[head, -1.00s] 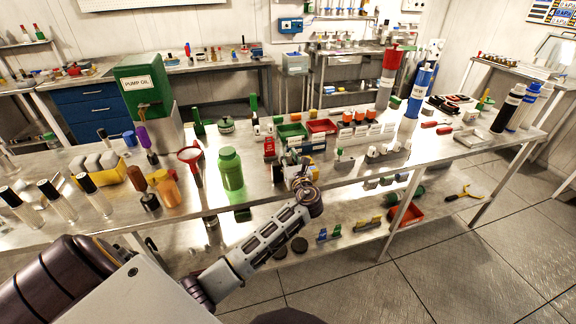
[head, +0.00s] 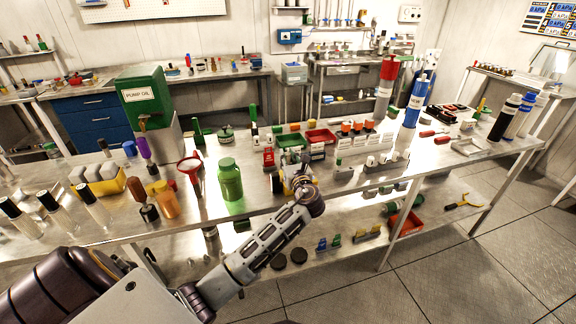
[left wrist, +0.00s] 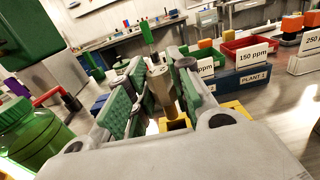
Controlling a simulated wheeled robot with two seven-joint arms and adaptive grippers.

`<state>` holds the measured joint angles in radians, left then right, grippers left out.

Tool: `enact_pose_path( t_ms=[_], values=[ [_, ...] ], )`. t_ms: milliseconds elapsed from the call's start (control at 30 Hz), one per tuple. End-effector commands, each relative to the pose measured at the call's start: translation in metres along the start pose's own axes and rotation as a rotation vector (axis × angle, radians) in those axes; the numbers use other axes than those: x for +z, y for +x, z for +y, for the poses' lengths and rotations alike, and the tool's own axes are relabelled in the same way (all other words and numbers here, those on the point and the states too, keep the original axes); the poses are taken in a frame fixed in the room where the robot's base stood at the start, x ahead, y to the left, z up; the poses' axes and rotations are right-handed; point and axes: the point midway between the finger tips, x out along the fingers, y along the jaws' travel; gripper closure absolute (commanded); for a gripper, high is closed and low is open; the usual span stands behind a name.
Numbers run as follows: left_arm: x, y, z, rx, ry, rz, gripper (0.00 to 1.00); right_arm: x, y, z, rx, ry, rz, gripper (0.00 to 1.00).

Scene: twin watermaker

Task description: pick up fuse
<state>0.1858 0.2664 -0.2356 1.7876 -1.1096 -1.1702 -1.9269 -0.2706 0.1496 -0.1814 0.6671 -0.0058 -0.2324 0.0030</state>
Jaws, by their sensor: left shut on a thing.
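My left gripper (head: 298,182) is over the middle of the steel bench, near its front edge. In the left wrist view, its green-padded fingers (left wrist: 158,98) are closed around a small tan-grey cylinder, which looks like the fuse (left wrist: 162,88). The cylinder stands roughly upright between the pads. A yellow holder (left wrist: 176,124) shows just below it; I cannot tell whether the cylinder is clear of the holder. In the head view the gripper hides most of the cylinder. My right gripper is not in view.
A green bottle (head: 230,180) stands left of the gripper. Behind are a green bin (head: 291,140), a red bin (head: 321,136) and ppm-labelled blocks. A blue PLANT 1 block (left wrist: 243,79) is close on the right.

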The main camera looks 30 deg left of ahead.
Motion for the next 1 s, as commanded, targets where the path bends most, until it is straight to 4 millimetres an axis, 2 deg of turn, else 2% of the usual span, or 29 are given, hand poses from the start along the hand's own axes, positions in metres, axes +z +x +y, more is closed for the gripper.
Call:
enact_pose_path(
  t_ms=[33,200,400,1000],
  values=[
    [0.01,0.0,0.0,0.0,-0.004,-0.003,1.0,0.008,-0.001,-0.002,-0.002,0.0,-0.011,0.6],
    [0.033,0.0,0.0,0.0,-0.002,-0.002,1.0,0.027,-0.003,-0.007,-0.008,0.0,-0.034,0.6],
    [0.049,0.0,0.0,0.001,-0.002,-0.002,1.0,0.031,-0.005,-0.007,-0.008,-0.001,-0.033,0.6],
    [0.052,0.0,0.0,-0.001,-0.001,-0.001,1.0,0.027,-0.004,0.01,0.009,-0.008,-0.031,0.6]
  ],
)
